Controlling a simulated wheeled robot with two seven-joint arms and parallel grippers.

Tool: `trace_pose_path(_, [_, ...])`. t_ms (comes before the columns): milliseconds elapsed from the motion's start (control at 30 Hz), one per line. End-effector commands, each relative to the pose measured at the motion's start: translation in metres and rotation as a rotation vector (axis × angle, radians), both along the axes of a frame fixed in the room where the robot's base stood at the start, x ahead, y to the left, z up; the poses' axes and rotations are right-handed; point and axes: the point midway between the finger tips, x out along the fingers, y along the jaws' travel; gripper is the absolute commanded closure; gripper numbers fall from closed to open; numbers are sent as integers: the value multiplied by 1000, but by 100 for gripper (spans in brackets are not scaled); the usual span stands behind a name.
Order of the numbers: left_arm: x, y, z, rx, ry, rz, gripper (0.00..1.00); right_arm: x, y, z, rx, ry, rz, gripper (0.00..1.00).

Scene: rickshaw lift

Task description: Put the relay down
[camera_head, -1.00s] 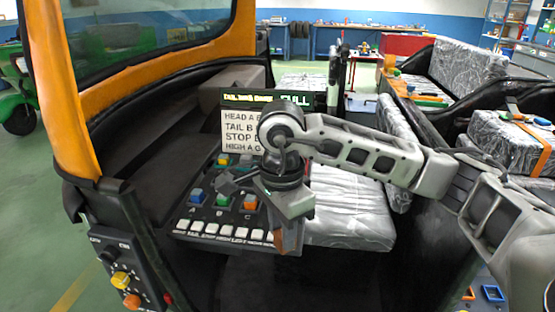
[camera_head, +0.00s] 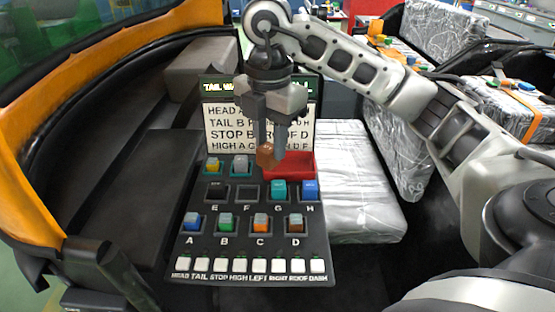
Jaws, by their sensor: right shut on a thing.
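My right gripper (camera_head: 272,143) is shut on a brown relay (camera_head: 265,155). It points down over the upper part of the black relay panel (camera_head: 237,212). The relay is at the left end of a red tray (camera_head: 298,166) on the panel; I cannot tell whether it touches the tray. Sockets E (camera_head: 216,190) and F (camera_head: 248,192) are empty. G holds a teal relay (camera_head: 279,190) and H a blue one (camera_head: 310,189). A holds blue (camera_head: 192,222), B green (camera_head: 226,222), C orange (camera_head: 261,223), D brown (camera_head: 296,223). My left gripper is out of view.
A yellow block (camera_head: 213,165) and a grey block (camera_head: 240,164) sit left of the tray. A lettered board (camera_head: 222,128) stands behind, partly hidden by my gripper. White switches (camera_head: 240,265) line the front. A silver seat (camera_head: 362,185) is at the right.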

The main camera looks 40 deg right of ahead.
Motion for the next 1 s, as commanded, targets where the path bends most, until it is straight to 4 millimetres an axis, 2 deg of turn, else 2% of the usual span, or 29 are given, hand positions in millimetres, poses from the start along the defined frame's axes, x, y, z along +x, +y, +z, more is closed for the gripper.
trace_pose_path(167, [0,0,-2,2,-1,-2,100,5,-10,-3,1,2,-102,94])
trace_pose_path(333, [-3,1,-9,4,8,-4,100,23,-41,-21,4,7,-108,94])
trace_pose_path(533, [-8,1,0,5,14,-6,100,49,-84,-39,1,5,-105,94])
trace_pose_path(600, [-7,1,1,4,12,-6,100,55,-92,-56,0,7,-103,94])
trace_pose_path(800, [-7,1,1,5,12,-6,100,68,-112,-84,0,3,-99,94])
trace_pose_path(1000, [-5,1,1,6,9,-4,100,74,-121,-98,1,3,-98,94])
